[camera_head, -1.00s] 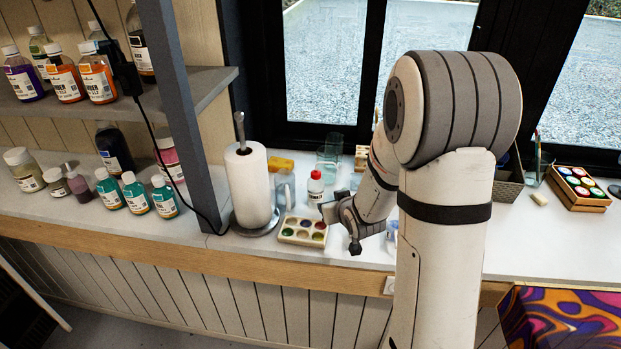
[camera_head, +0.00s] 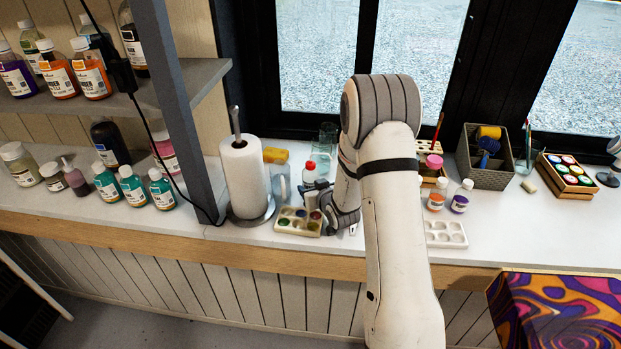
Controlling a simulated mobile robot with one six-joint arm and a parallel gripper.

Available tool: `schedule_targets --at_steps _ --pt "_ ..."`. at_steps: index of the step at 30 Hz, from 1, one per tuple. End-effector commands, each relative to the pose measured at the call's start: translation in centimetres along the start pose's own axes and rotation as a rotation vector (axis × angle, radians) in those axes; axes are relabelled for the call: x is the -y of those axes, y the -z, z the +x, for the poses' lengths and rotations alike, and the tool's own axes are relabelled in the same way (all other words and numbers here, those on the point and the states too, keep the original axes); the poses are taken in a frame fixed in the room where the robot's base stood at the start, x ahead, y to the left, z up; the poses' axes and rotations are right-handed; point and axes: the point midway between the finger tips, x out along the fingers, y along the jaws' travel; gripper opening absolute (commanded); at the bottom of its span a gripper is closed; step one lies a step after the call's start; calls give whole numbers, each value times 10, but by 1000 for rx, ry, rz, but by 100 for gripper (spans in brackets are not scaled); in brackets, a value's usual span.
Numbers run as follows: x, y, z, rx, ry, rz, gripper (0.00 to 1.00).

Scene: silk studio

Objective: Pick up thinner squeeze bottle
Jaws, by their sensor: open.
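A white bottle with a red cap (camera_head: 309,174) stands on the counter left of my arm, behind the paint palette. It looks like the thinner squeeze bottle, but its label is too small to read. Its lower part and right side are partly hidden by my gripper. My gripper (camera_head: 326,200) is open, low over the counter at the bottle's right front. I cannot tell whether the fingers are around the bottle or touching it.
A palette with paint wells (camera_head: 298,222) lies just in front of the bottle. A paper towel roll (camera_head: 245,180) and a clear jug (camera_head: 281,184) stand to its left. An orange bottle (camera_head: 437,196) and a purple bottle (camera_head: 461,198) stand right of my arm, behind a white palette (camera_head: 446,233).

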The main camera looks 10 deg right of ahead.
Motion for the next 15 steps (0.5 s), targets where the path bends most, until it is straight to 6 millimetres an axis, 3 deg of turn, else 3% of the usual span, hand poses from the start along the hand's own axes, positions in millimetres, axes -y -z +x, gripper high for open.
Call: schedule_targets --at_steps 10,15 --pt "-1 0 7 0 -1 1 58" --pt "-1 0 7 0 -2 1 44"
